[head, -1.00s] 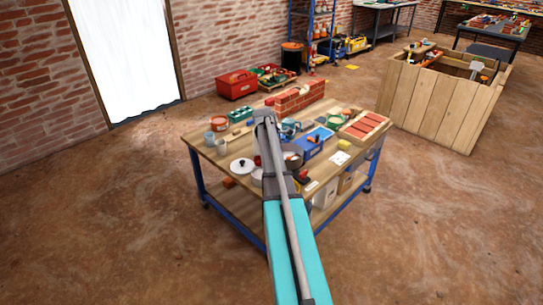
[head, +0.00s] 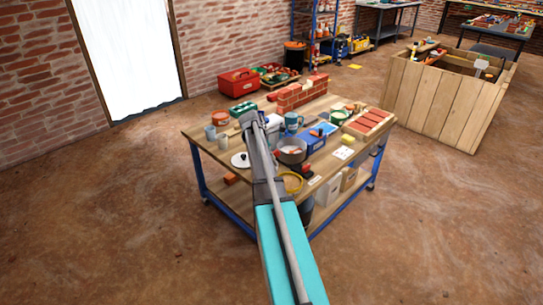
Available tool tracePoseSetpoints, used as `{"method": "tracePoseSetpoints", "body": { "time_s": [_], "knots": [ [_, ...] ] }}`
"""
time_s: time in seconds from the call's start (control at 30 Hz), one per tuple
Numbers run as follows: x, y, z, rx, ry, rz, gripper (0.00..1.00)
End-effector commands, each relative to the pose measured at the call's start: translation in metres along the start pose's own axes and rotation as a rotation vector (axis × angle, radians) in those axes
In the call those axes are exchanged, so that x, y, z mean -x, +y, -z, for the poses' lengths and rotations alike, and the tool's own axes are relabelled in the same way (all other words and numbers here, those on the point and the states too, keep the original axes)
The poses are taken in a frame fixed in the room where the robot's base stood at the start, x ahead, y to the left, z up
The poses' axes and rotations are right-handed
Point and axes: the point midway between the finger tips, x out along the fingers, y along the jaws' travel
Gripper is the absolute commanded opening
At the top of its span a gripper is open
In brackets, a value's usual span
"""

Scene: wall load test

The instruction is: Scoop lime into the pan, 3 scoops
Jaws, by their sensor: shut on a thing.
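A grey round pan (head: 291,157) stands on the workbench just right of my arm, with something pale and reddish inside that is too small to make out. A white round lid with a dark knob (head: 240,160) lies left of my arm. My arm crosses the middle of the view and covers part of the bench. My gripper is hidden, so what it holds cannot be seen. I cannot pick out the lime or a scoop for certain.
A wooden crate (head: 435,105) stands right; the floor around is open.

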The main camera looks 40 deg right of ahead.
Motion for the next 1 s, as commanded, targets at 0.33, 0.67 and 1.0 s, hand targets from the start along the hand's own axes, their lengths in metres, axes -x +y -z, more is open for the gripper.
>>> {"method": "tracePoseSetpoints", "body": {
  "time_s": [0.33, 0.67, 1.0],
  "knots": [
    [-0.02, 0.0, 0.009, 0.0, 0.001, 0.0, 0.0],
    [-0.022, 0.0, 0.011, 0.0, 0.001, 0.0, 0.0],
    [-0.021, 0.0, 0.011, 0.001, 0.001, -0.001, 0.0]
  ]
}}
